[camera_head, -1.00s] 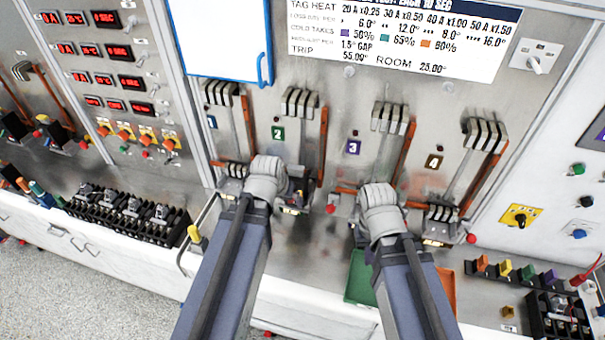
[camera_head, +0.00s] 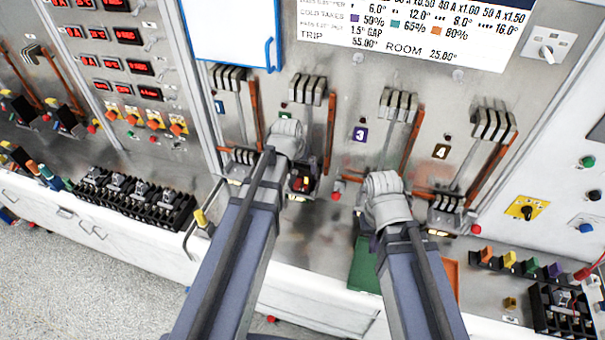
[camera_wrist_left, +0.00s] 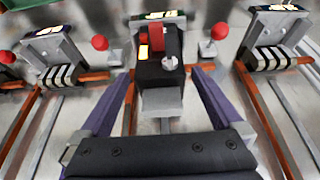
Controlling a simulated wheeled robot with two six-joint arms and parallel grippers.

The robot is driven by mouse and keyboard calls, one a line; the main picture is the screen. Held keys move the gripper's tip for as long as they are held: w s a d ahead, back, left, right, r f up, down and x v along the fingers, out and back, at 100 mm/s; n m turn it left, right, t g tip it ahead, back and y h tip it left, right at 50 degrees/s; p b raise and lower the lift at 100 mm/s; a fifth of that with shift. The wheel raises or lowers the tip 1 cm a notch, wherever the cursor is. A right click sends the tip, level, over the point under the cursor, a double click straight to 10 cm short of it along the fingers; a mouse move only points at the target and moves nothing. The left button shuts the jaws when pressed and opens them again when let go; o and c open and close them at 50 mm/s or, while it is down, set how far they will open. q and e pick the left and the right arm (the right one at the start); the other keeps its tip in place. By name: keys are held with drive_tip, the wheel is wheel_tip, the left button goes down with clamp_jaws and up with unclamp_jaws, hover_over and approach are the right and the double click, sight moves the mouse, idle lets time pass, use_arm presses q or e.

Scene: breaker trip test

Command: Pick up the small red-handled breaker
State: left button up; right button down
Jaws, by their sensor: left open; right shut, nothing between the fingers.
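The small breaker (camera_head: 302,182), a black block with a red handle, sits at the foot of bay 2 on the panel. In the left wrist view the breaker (camera_wrist_left: 158,72) is near the top middle, its red handle upright. My left gripper (camera_head: 288,140) is in front of bay 2; in its wrist view the open fingers (camera_wrist_left: 163,78) point toward the breaker, one on each side, with visible gaps. Contact cannot be told. My right gripper (camera_head: 386,195) hangs shut and empty below bay 3; its fingertips are mostly hidden.
Copper-coloured bars and grey levers stand along the bays. Red knobs (camera_wrist_left: 100,42) flank the breaker. A green tray (camera_head: 363,265) and an orange tray (camera_head: 450,272) lie below the right arm. A row of black breakers (camera_head: 135,203) stands on the left of the bench.

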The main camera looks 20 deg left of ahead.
use_arm(q)
drive_tip(key=w, duration=0.3)
drive_tip(key=shift+w+d, duration=0.1)
drive_tip(key=b+x, duration=0.2)
drive_tip(key=shift+w+f, duration=0.25)
drive_tip(key=shift+f, duration=0.05)
drive_tip(key=shift+w+f+b, duration=0.15)
drive_tip(key=shift+f+b, duration=0.1)
drive_tip(key=shift+b, duration=0.15)
drive_tip(key=shift+c, duration=0.4)
clamp_jaws()
